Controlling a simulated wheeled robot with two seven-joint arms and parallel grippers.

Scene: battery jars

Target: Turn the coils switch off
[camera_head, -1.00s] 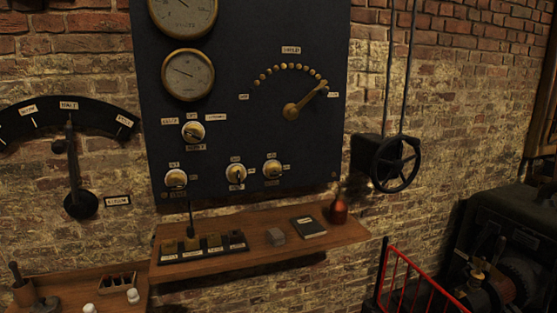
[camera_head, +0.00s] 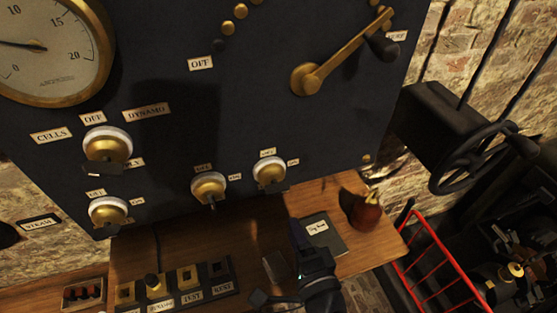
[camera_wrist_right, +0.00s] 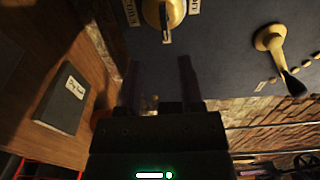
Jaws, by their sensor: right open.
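Three small brass knob switches with white rims sit low on the dark panel (camera_head: 240,110): a left one (camera_head: 108,212), a middle one (camera_head: 209,188) and a right one (camera_head: 269,170). Their small labels are too blurred for me to tell which is the coils switch. The middle one's handle points down. My right gripper (camera_head: 297,234) is below the right switch, over the shelf, apart from the panel. In the right wrist view it (camera_wrist_right: 160,78) is open and empty, with a brass switch (camera_wrist_right: 163,12) beyond its fingers, cut by the top edge. My left gripper is not in view.
A larger CELLS/DYNAMO knob (camera_head: 108,143) sits above the left switch. A big brass lever (camera_head: 345,50) is at upper right. The shelf (camera_head: 375,253) below holds a dark book (camera_head: 322,235), a reddish-brown bottle (camera_head: 366,212) and a switch block (camera_head: 180,288). A handwheel (camera_head: 485,158) juts out right.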

